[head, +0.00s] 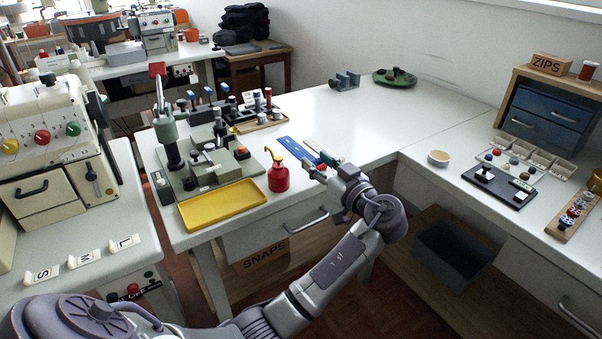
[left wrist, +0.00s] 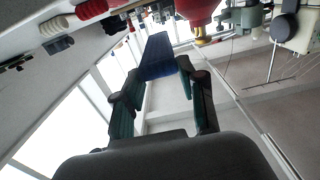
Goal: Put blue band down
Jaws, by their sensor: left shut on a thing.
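The blue band (head: 296,150) is a long flat strip over the white table, just right of the red bottle in the head view. My left gripper (head: 318,170) is at the table's front edge, at the band's near end. In the left wrist view the band (left wrist: 160,55) runs away from between the fingertips of my left gripper (left wrist: 158,82), which is shut on its near end. I cannot tell whether the band touches the tabletop. My right gripper is not in view.
A red bottle (head: 278,174) with a yellow top stands close left of the band. A yellow tray (head: 222,205) and a base with machine parts lie further left. A pale strip (head: 325,149) lies right of the band. The table (head: 365,125) beyond it is clear.

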